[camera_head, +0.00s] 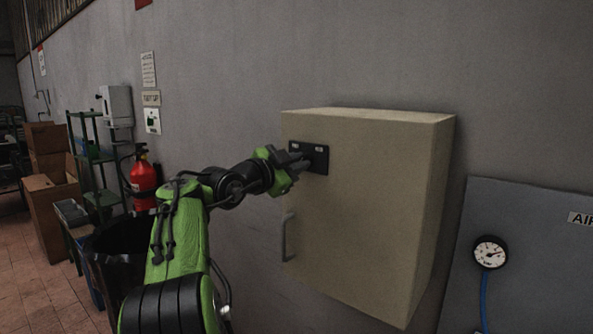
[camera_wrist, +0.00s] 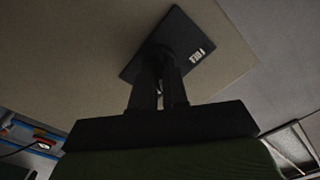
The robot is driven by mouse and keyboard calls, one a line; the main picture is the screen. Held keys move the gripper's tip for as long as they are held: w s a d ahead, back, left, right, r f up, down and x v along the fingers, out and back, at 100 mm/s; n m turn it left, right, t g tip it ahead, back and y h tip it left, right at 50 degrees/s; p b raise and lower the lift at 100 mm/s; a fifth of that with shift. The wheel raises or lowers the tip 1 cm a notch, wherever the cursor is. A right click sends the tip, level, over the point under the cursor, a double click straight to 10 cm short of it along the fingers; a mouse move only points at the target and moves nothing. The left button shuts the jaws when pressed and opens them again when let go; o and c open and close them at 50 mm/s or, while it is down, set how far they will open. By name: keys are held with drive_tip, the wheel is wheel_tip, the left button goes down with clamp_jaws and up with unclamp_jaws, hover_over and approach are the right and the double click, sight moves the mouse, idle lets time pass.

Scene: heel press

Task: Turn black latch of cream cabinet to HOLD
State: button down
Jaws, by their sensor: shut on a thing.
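The cream cabinet (camera_head: 365,215) hangs on the grey wall, its door closed as far as I can see. A black latch plate (camera_head: 318,160) with small white labels sits at the upper left of its front; the plate also shows in the wrist view (camera_wrist: 180,38). My gripper (camera_head: 300,163) reaches the plate from the left. In the wrist view its two fingers (camera_wrist: 168,80) are close together at the plate's lower edge, shut on the black latch. The latch itself is mostly hidden by the fingers, so I cannot tell its angle. The label words are too small to read.
A grey handle (camera_head: 286,237) stands out from the cabinet's lower left. A red extinguisher (camera_head: 143,180), a green shelf (camera_head: 95,165) and a black bin (camera_head: 112,245) are at left. A grey panel with a gauge (camera_head: 490,252) is at right.

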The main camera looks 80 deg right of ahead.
drive_tip(key=shift+f+m, duration=0.1)
drive_tip(key=shift+m, duration=0.5)
drive_tip(key=c, duration=1.1)
unclamp_jaws()
drive_tip(key=shift+c, duration=0.2)
drive_tip(key=shift+b, duration=0.3)
drive_tip(key=v, duration=1.5)
drive_tip(key=shift+w+a+b, duration=0.25)
drive_tip(key=shift+a+b, duration=0.1)
drive_tip(key=shift+b, duration=0.1)
